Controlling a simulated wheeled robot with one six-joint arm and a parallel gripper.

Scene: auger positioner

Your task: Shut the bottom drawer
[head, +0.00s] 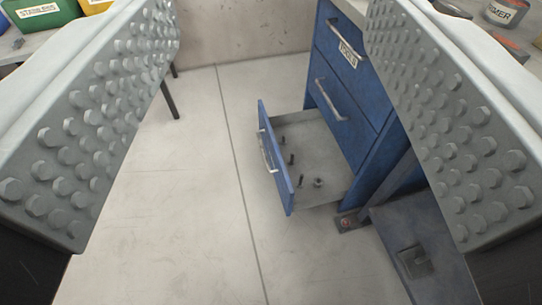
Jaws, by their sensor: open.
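The bottom drawer (276,158) of a blue cabinet (377,92) is pulled out to the left, near the floor. Its front panel carries a metal bar handle (267,152). Several small dark bolts and a nut (318,183) are on the grey drawer floor. The drawers above it look closed. My gripper (275,125) is open, with one studded jaw on each side of the picture. The drawer shows in the gap between the jaws, beyond them, and nothing is held. The right jaw hides part of the cabinet.
The pale floor (170,215) left of the drawer is clear. A dark metal base plate (415,245) stands right of the drawer, partly behind the right jaw. Green and yellow bins (42,12) sit on a table at upper left, with a dark leg below.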

